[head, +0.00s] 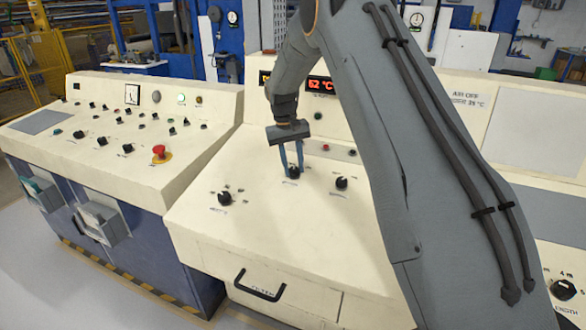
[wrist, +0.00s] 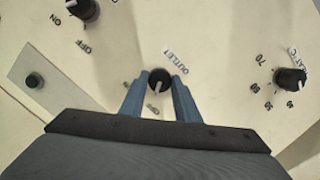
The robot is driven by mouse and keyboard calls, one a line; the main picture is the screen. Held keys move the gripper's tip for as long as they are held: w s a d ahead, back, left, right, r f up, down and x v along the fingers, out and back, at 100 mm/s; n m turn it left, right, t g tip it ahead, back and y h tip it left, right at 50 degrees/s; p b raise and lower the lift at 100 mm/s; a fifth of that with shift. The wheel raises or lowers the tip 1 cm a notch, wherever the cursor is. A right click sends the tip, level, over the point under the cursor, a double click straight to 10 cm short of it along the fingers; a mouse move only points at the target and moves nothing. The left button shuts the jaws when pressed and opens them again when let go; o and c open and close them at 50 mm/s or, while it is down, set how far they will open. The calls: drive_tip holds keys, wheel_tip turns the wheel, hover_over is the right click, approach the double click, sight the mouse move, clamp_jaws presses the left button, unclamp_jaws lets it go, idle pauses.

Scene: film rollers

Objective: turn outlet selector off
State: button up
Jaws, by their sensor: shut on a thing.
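The outlet selector (wrist: 160,79) is a black round knob with a pale pointer line, on the cream console top. The label "OUTLET" is printed beside it, and the marks around it are partly hidden by the fingers. In the wrist view my gripper (wrist: 160,92) has its two blue fingers on either side of the knob, shut on it. In the head view my gripper (head: 292,168) reaches down from above onto the same outlet knob (head: 294,173). The pointer line runs toward the gripper's palm in the wrist view; which mark it meets is unclear.
An ON/OFF knob (wrist: 84,8) and a numbered knob (wrist: 289,80) flank the outlet selector. A small black button (wrist: 33,81) sits on a grey plate. In the head view, a red emergency button (head: 159,151) stands on the left console, and a drawer handle (head: 260,287) juts out below.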

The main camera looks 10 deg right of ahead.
drive_tip(key=shift+n, duration=0.5)
drive_tip(key=shift+r, duration=0.1)
drive_tip(key=o, duration=1)
drive_tip(key=shift+o, duration=0.2)
drive_tip(key=shift+w+a+r+b, duration=0.1)
drive_tip(key=shift+a+r+b, duration=0.25)
drive_tip(key=shift+r, duration=0.9)
drive_tip(key=shift+w+a+r+b, duration=0.1)
drive_tip(key=shift+r+b, duration=0.4)
drive_tip(key=shift+r, duration=0.8)
drive_tip(key=shift+a+r+b, duration=0.25)
drive_tip(key=shift+r+b, duration=0.2)
drive_tip(key=shift+r, duration=0.8)
drive_tip(key=s+f, duration=0.3)
drive_tip(key=s, duration=1.5)
drive_tip(key=s+d+f+m+t+y, duration=0.1)
drive_tip(key=s+f, duration=0.2)
drive_tip(key=s, duration=1.5)
drive_tip(key=shift+s+d+f+y, duration=0.15)
drive_tip(key=shift+f+y, duration=0.1)
drive_tip(key=shift+y, duration=0.05)
